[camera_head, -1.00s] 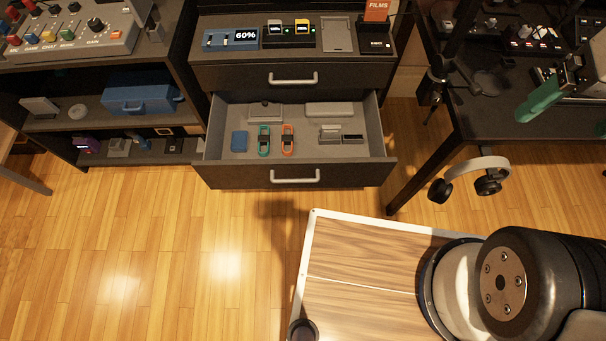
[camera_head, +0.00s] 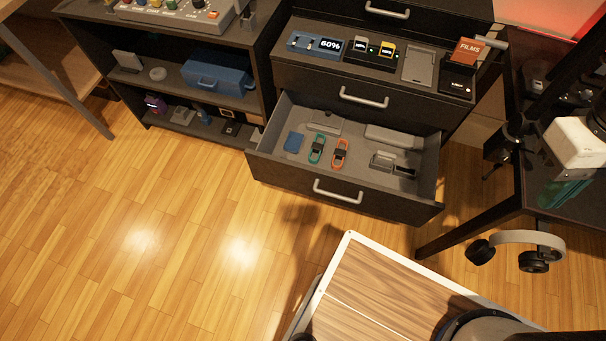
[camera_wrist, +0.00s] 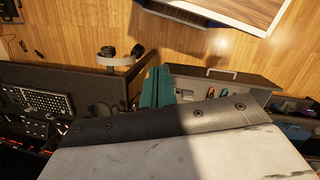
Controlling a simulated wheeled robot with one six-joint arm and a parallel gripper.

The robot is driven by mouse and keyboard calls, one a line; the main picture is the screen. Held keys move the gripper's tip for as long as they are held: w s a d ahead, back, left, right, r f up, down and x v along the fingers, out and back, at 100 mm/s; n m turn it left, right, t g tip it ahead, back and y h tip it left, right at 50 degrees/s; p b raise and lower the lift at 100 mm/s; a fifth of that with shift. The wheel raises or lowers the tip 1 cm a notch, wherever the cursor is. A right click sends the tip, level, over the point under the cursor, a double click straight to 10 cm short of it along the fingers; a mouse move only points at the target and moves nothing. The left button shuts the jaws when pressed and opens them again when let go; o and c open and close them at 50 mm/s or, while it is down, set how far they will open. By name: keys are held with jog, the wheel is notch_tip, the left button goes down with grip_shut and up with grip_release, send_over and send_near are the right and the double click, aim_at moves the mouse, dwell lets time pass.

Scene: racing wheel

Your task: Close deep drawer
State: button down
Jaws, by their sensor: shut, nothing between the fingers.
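The deep drawer (camera_head: 290,180) is a dark drawer pulled out of the black cabinet, with a grey interior and a pale bar handle (camera_head: 338,192) on its front. It holds a blue box, a teal band, an orange band and several grey items. The open drawer (camera_wrist: 245,78) also shows upside down in the wrist view, beyond the fingers. My gripper (camera_head: 562,192) is at the right, over the dark desk, with green fingers partly in shadow. In the wrist view the green fingers (camera_wrist: 156,88) are together and empty. They are apart from the drawer.
A shut drawer with its own handle (camera_head: 364,97) sits above the open one. An open shelf unit (camera_head: 200,98) stands to the left. The dark desk (camera_head: 470,232) with headphones (camera_head: 515,240) hanging from it is at the right. The wooden floor before the drawer is clear.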

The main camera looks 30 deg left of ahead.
jog(key=w+a+f+n+t+h, duration=0.2)
jog(key=a+f+n+t+h, duration=0.1)
jog(key=a+f+n, duration=0.45)
jog(key=w+a+f+n+t+h, duration=0.2)
jog(key=a+f+n+t, duration=0.2)
jog(key=a+f+n, duration=0.4)
jog(key=s+a+f+n+t+y, duration=0.25)
jog(key=s+a+f+n, duration=0.25)
jog(key=a+f+n, duration=0.35)
jog(key=s+a+f+n+t+y, duration=0.2)
jog(key=s+a+f+n+y, duration=0.3)
jog(key=a+f, duration=0.5)
jog(key=n+g+y, duration=0.1)
jog(key=n+y, duration=0.1)
jog(key=n, duration=0.1)
send_near(304, 171)
notch_tip(304, 171, down, 4)
jog(key=w, duration=0.1)
jog(key=w+a, duration=0.1)
jog(key=w, duration=0.1)
jog(key=shift+w+f+h, duration=0.1)
jog(key=shift+h, duration=0.15)
jog(key=shift+w+a+n, duration=0.1)
jog(key=shift+w+n, duration=0.2)
jog(key=shift+w, duration=0.15)
